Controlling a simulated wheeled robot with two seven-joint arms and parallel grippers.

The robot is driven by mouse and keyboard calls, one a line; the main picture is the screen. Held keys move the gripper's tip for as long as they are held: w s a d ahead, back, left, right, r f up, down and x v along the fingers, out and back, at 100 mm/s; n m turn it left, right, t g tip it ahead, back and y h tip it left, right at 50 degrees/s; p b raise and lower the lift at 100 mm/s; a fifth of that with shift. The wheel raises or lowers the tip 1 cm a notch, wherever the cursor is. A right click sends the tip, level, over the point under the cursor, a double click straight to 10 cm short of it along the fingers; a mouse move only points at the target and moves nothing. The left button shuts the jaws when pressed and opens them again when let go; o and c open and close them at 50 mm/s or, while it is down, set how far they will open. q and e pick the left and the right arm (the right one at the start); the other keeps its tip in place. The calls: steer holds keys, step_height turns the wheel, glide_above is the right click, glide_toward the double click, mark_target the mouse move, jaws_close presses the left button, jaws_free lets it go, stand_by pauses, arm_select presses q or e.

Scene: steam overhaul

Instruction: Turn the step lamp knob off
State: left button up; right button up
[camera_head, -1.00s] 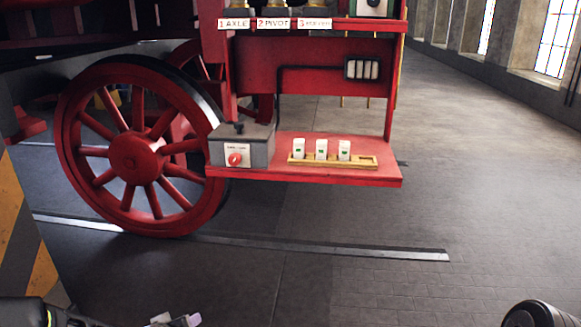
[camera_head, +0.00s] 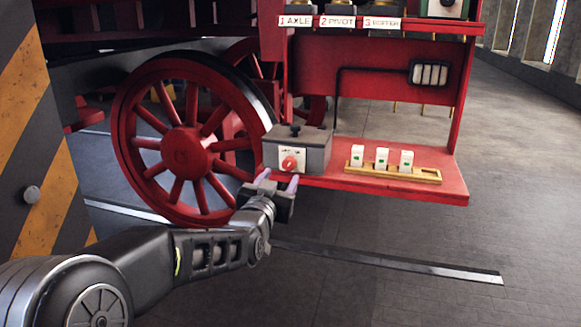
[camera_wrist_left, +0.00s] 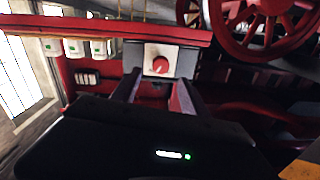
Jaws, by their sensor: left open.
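The step lamp knob (camera_head: 289,164) is a round red knob on a white plate on the front of a grey box (camera_head: 315,155). The box sits at the left end of the red step. My left gripper (camera_head: 277,181) is just in front of and a little below the knob, with its fingers apart and nothing between them. In the left wrist view the knob (camera_wrist_left: 160,65) shows beyond and between the open fingertips (camera_wrist_left: 156,88), not visibly touched. My right gripper is not in view.
The red step (camera_head: 400,185) carries a wooden rack (camera_head: 425,176) with three white blocks. A large red spoked wheel (camera_head: 185,152) stands left of the box. A striped pillar (camera_head: 40,130) stands at the far left. The floor on the right is clear.

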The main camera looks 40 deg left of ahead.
mark_target(288, 165)
arm_select(q)
steer(key=p+x, duration=0.1)
steer(key=x, duration=0.6)
steer(key=shift+w+a+p, duration=0.15)
steer(key=shift+w+p, duration=0.1)
steer(key=shift+p, duration=0.15)
steer(key=shift+c, duration=0.5)
jaws_close()
